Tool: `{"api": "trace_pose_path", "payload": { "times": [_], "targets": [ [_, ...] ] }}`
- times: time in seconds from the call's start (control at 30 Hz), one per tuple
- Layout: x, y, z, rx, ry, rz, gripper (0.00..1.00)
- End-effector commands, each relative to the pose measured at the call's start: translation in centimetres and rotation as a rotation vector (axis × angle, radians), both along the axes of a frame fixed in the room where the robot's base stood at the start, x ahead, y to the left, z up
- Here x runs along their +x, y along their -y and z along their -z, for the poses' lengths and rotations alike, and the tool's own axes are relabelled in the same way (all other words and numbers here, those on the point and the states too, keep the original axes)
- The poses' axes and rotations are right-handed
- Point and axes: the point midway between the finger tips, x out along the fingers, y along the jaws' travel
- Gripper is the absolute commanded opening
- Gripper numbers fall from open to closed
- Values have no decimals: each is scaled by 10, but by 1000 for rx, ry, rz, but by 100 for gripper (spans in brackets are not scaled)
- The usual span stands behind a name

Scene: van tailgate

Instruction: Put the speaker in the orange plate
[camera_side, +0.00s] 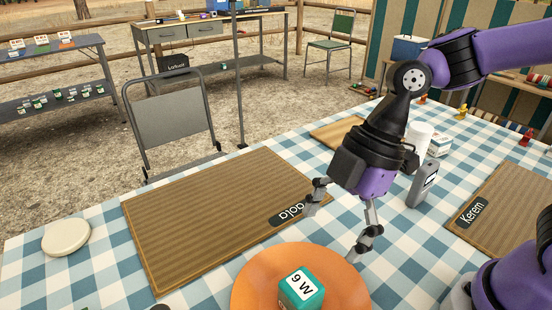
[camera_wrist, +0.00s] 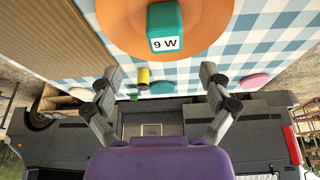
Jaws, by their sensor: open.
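The orange plate (camera_side: 248,274) is at the front of the table and also fills the top of the wrist view (camera_wrist: 112,28). A teal box marked "9 W" (camera_side: 301,289) sits in it; the wrist view shows the box too (camera_wrist: 165,24). A grey upright device (camera_side: 423,184) stands on the cloth right of my gripper. I cannot tell for sure which of these is the speaker. My gripper (camera_side: 342,216) is open and empty, fingers pointing down, just behind the plate. In the wrist view its fingers (camera_wrist: 160,82) are spread apart below the plate.
A brown placemat (camera_side: 200,225) lies left of my gripper and another (camera_side: 510,210) at right. A cream disc (camera_side: 66,237) lies at far left. A white cup (camera_side: 421,138) stands behind the grey device. The wrist view shows a yellow cylinder (camera_wrist: 143,78) near the table edge.

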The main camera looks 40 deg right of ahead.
Motion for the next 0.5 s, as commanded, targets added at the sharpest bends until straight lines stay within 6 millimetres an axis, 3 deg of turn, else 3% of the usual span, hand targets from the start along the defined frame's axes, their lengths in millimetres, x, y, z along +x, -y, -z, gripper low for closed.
{"api": "trace_pose_path", "payload": {
  "times": [0.13,0.3,0.4,0.5],
  "targets": [
    [9,49,-21,-34,35,461,92],
    [2,116,-39,8,70,1104,92],
    [-6,140,-44,53,82,1354,92],
    [-10,151,-46,80,86,1471,92]
  ]
}}
